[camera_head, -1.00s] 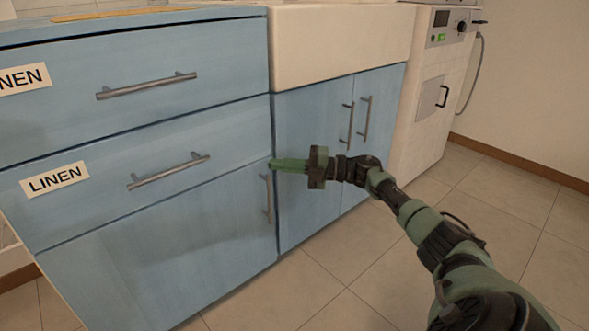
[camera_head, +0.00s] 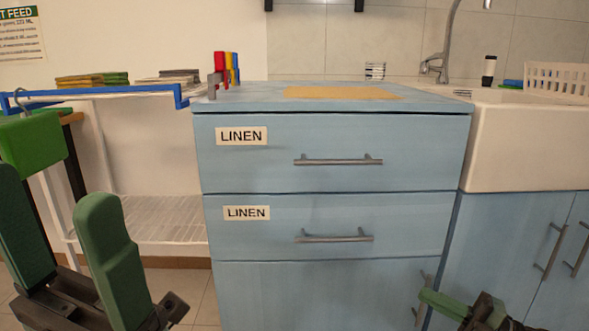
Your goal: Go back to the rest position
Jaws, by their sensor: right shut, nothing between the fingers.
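My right gripper (camera_head: 428,298) is at the bottom right, low in front of the blue cabinet (camera_head: 330,225). Its green fingers are shut with nothing between them, close in the picture to a vertical door handle (camera_head: 421,312); I cannot tell whether they touch it. My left gripper (camera_head: 52,190) is large at the lower left. Its two green fingers point up, spread wide, with nothing seen between them.
The cabinet has two closed LINEN drawers with metal handles (camera_head: 338,161). A white sink (camera_head: 525,140) adjoins it on the right. A green box (camera_head: 33,147) and a blue-edged rack (camera_head: 100,92) are at left. Colored upright objects (camera_head: 226,68) stand on the counter.

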